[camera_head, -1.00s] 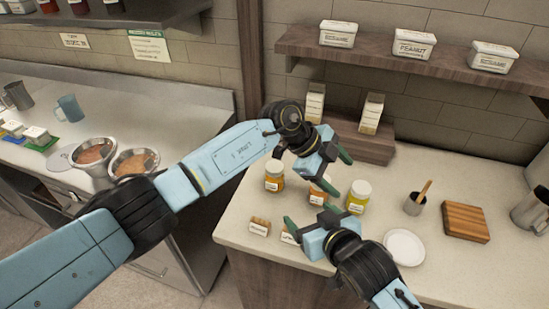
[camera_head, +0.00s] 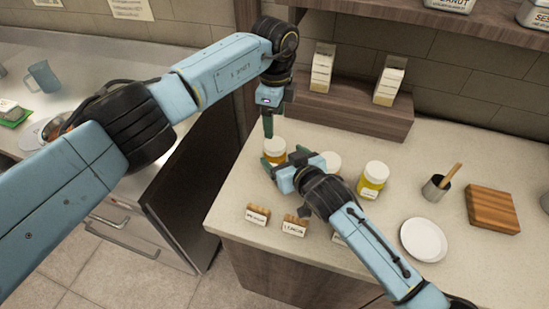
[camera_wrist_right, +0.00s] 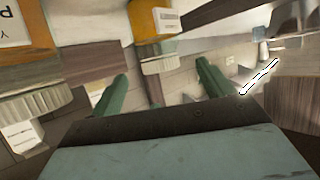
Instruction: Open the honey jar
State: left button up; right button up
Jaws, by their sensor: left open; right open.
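Several jars with pale lids stand on the counter in the head view; their labels are too small to read. The left one, an amber jar (camera_head: 275,155), is partly hidden by my right gripper. The middle jar (camera_head: 332,160) is mostly hidden by my right arm. A yellow jar (camera_head: 373,181) stands at the right. My left gripper (camera_head: 268,126) is open, pointing down just above the amber jar's lid. My right gripper (camera_head: 284,158) is open, its fingers at the amber jar's sides; contact is unclear. In the wrist view an orange jar (camera_wrist_right: 147,18) shows beyond the spread fingers (camera_wrist_right: 163,88).
Small label signs (camera_head: 257,215) stand near the counter's front edge. To the right are a white plate (camera_head: 424,240), a metal cup (camera_head: 435,190) with a wooden stick, and a wooden block (camera_head: 493,210). A wooden riser (camera_head: 350,110) with two cartons stands behind.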

aim_at(279, 152)
jog(key=shift+x, duration=2.5)
